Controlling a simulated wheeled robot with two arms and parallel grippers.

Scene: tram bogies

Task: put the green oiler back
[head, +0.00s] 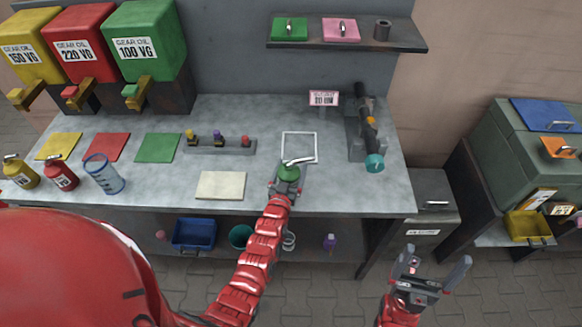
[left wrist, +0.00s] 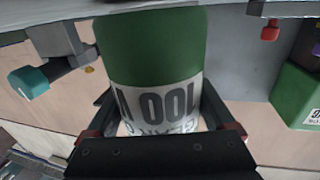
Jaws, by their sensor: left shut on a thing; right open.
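The green oiler (head: 289,173) with its pale spout is in my left gripper (head: 286,187), near the front edge of the white square outline (head: 284,147) on the bench. In the left wrist view the green oiler (left wrist: 155,50) fills the middle, its white label between the two fingers of the left gripper (left wrist: 158,115). I cannot tell whether its base touches the bench. My right gripper (head: 430,272) is open and empty, in front of the bench at the lower right. A green mat (head: 158,148) lies bare on the bench, left of centre.
The yellow oiler (head: 20,173), red oiler (head: 62,174) and a clear measuring jug (head: 106,177) stand at the bench's left. A cream pad (head: 220,186) and a grey holder with small parts (head: 225,146) lie left of my left gripper. A clamped shaft (head: 367,122) is to the right.

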